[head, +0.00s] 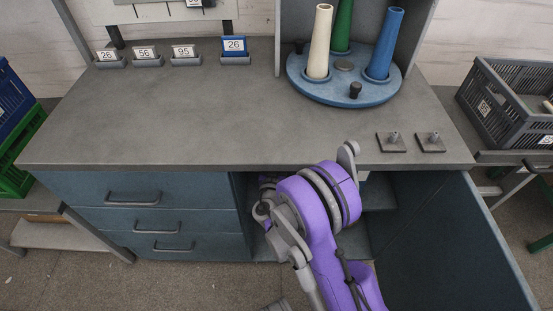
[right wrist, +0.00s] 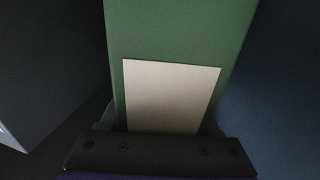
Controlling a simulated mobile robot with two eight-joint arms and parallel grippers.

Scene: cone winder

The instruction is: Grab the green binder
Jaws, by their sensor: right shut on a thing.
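The green binder (right wrist: 180,35) fills the middle of the right wrist view, with a blank pale label (right wrist: 170,95) on its face. My right gripper (right wrist: 162,130) is shut on the binder, its dark palm close below the label. In the head view my purple right arm reaches into the open cupboard under the worktop. The binder and the right gripper are hidden there by the arm and the worktop. My left gripper is not in view.
The cupboard door (head: 445,235) stands open to the right of my arm. Drawers (head: 165,215) are on the left. The worktop (head: 220,115) above holds a blue round stand (head: 345,91) with cones; its middle is clear. A grey crate (head: 500,115) stands far right.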

